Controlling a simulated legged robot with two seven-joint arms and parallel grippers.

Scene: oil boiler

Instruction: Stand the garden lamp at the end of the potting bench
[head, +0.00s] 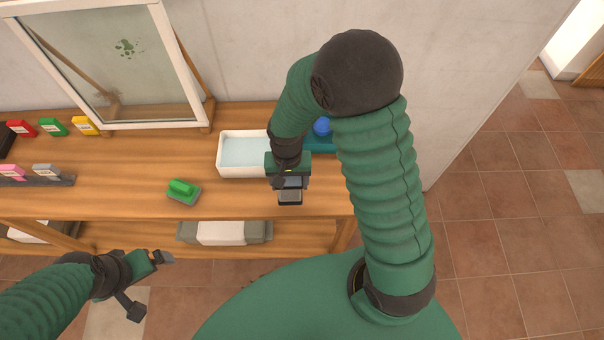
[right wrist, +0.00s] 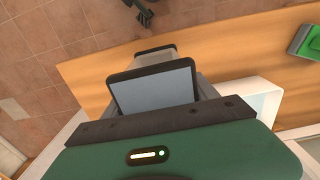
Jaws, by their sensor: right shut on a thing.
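My right gripper (head: 290,187) is shut on a dark-framed object with a flat grey-blue face, seemingly the garden lamp (right wrist: 155,90). It is held over the front right part of the wooden potting bench (head: 120,205), close to the bench's right end. The lamp is mostly hidden by the gripper. I cannot tell whether its foot touches the bench. My left gripper (head: 150,284) is open and empty, low in front of the bench.
A white basin (head: 228,165) stands just left of my right gripper. A teal tray (head: 322,146) with a blue item lies behind. A green scrubber (head: 183,191), small coloured boxes (head: 54,127) and a leaning glazed frame (head: 188,80) are further left. Tiled floor (head: 500,250) lies right.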

